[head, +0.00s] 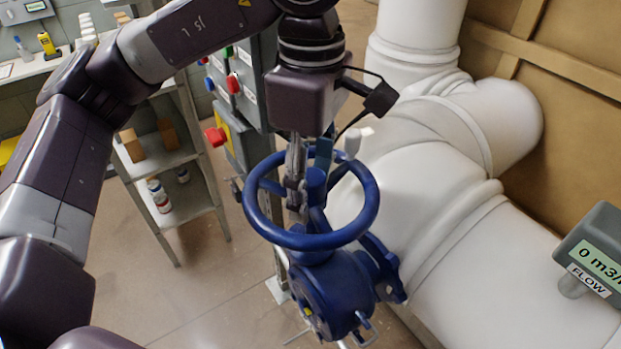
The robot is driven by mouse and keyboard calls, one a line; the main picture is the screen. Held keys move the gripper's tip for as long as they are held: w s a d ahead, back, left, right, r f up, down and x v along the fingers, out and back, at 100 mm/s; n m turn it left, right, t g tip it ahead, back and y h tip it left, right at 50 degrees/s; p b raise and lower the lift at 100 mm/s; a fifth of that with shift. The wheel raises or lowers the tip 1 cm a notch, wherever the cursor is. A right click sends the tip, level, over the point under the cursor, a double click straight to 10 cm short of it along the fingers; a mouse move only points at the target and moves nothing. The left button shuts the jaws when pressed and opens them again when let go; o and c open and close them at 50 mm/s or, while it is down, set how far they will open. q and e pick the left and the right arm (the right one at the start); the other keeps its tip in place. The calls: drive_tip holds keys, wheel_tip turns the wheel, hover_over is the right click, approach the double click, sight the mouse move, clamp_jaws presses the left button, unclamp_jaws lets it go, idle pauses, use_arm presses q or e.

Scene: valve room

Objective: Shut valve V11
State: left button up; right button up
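A blue valve with a round handwheel (357,222) stands in the middle of the head view, on a blue body (335,292) beside a white pipe. No V11 label is legible on it. My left gripper (297,195) points down from above into the wheel, close to its hub and spokes. The fingers overlap the wheel's far side and hub in the picture, so I cannot tell whether they are open or shut on a spoke. My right gripper is not in view.
Large white pipes (430,150) fill the right side. A panel with a red button (215,136) stands behind the wheel. A shelf (190,205) with bottles and boxes is at left. Floor between is clear.

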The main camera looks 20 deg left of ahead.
use_arm(q)
drive_tip(key=shift+d, duration=0.1)
drive_tip(key=shift+r, duration=0.15)
drive_tip(key=shift+r+p, duration=0.3)
drive_tip(key=shift+p, duration=0.05)
wheel_tip(320, 180, up, 6)
drive_tip(key=p, duration=0.5)
drive_tip(key=shift+w, duration=0.1)
